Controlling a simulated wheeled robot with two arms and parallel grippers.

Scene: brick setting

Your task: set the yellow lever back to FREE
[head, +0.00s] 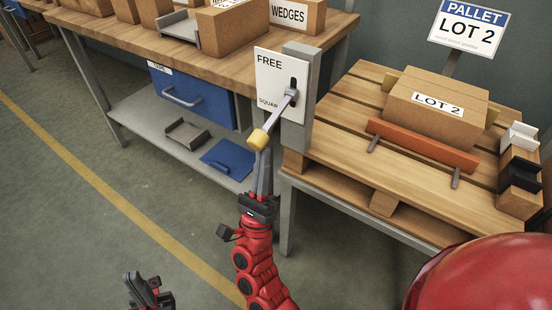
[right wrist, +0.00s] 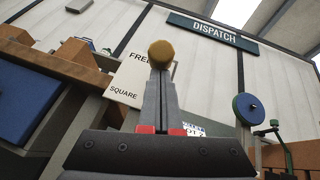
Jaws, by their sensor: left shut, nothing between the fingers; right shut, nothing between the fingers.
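The lever (head: 277,118) is a grey bar with a yellow knob (head: 258,139). It comes out of a dark slot in a white panel (head: 272,75) marked FREE at the top and SQUARE lower down. It slants down and left, with the knob below the SQUARE label. My right gripper (head: 264,152) is shut and empty, its fingertips pointing up just under the knob. In the right wrist view the knob (right wrist: 161,54) shows right at the fingertips; I cannot tell whether they touch. My left gripper (head: 143,278) is shut and empty, low over the floor.
A workbench (head: 190,55) with cartons stands behind on the left, a blue drawer (head: 190,95) and lower shelf under it. The panel's post (head: 297,130) stands beside a pallet (head: 330,130) bearing a LOT 2 carton (head: 435,108). Floor at left is clear.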

